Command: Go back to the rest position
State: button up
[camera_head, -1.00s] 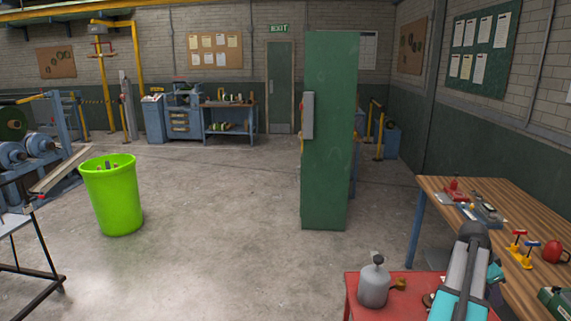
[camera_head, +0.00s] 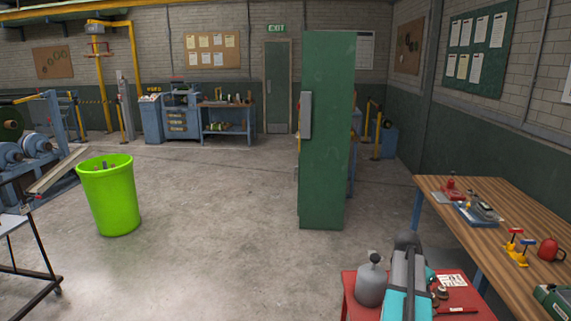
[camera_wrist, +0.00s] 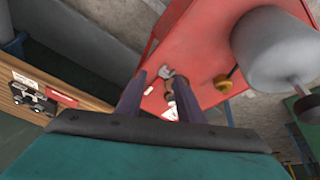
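My gripper (camera_wrist: 158,88) shows in the wrist view with its two dark fingers apart and nothing held between them. Beyond the fingers is the red cart top (camera_wrist: 205,65), with small metal tools (camera_wrist: 168,75) on it, apart from the fingers as far as I can tell. In the head view my teal and grey arm reaches over the red cart (camera_head: 350,288) at the lower right. The gripper itself cannot be made out there.
A grey canister (camera_head: 371,284) stands on the cart, left of my arm. A wooden workbench (camera_head: 470,228) with tools is at the right. A green cabinet (camera_head: 325,130) stands ahead, a lime bin (camera_head: 110,200) at left. The floor between them is clear.

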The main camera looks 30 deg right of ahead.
jog(key=w+a+f+n+t+y, duration=0.1)
jog(key=w+a+f+n, duration=0.3)
jog(key=a, duration=0.6)
jog(key=w+a+f+n, duration=0.2)
jog(key=w+a+f, duration=0.3)
jog(key=a, duration=0.5)
jog(key=w+a+f+n+t+y, duration=0.15)
jog(key=w+a+n, duration=0.35)
jog(key=a, duration=0.5)
jog(key=s+a+f+n+g+y, duration=0.1)
jog(key=a+f+n, duration=0.3)
jog(key=a, duration=1)
jog(key=s+a+f+n+y, duration=0.1)
jog(key=s+a+f+n, duration=0.2)
jog(key=a, duration=1.2)
jog(key=s+f+g+b, duration=0.3)
jog(key=s+f+b, duration=0.2)
jog(key=s+f, duration=0.7)
jog(key=s+f+g+b, duration=0.3)
jog(key=s+f+b, duration=0.2)
jog(key=s+f, duration=0.7)
notch_tip(320, 180, down, 5)
jog(key=shift+s+d+f, duration=0.2)
jog(key=shift+d, duration=0.25)
